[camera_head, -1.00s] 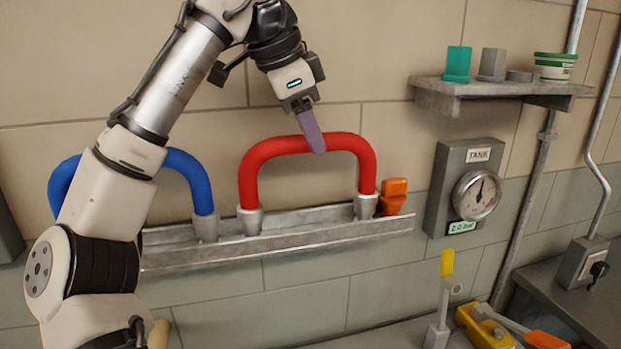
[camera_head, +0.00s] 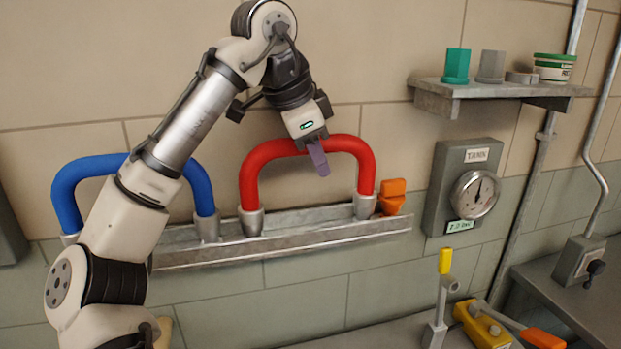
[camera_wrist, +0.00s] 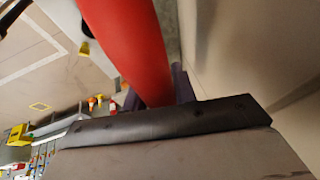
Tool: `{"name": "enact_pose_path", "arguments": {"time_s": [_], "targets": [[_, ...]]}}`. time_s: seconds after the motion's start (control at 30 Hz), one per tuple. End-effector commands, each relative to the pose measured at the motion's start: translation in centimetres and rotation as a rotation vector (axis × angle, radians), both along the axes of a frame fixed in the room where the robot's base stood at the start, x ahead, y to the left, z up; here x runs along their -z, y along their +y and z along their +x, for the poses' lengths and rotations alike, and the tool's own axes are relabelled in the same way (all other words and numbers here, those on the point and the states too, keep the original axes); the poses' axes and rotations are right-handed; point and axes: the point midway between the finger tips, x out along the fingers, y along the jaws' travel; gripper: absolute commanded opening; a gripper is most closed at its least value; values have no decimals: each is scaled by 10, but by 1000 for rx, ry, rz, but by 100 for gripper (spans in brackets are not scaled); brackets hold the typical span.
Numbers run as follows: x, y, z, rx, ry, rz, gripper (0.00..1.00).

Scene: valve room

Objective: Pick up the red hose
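The red hose (camera_head: 258,172) is an upside-down U. Its two grey end fittings stand on the metal rail (camera_head: 300,232) on the wall. My gripper (camera_head: 318,165) points down at the top of the arch, with a purple finger in front of the hose. In the wrist view the red hose (camera_wrist: 130,45) runs down between the purple fingers (camera_wrist: 158,92), close to both. Whether they press on it cannot be told; the far finger is hidden in the head view.
A blue hose (camera_head: 68,200) stands on the same rail at left, partly behind my arm. An orange part (camera_head: 392,196) sits by the right fitting. A tank gauge (camera_head: 474,195) and shelf (camera_head: 500,88) are to the right. A yellow-handled lever (camera_head: 444,265) stands below.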

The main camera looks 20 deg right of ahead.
Motion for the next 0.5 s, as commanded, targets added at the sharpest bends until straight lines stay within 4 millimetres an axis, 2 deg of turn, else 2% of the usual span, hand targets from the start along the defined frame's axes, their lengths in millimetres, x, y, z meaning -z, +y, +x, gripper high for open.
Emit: {"name": "enact_pose_path", "arguments": {"time_s": [0.03,0.17,0.5], "targets": [[0,0,0,0,0,0,18],[0,0,0,0,0,0,1],[-2,0,0,1,-1,-1,0]]}}
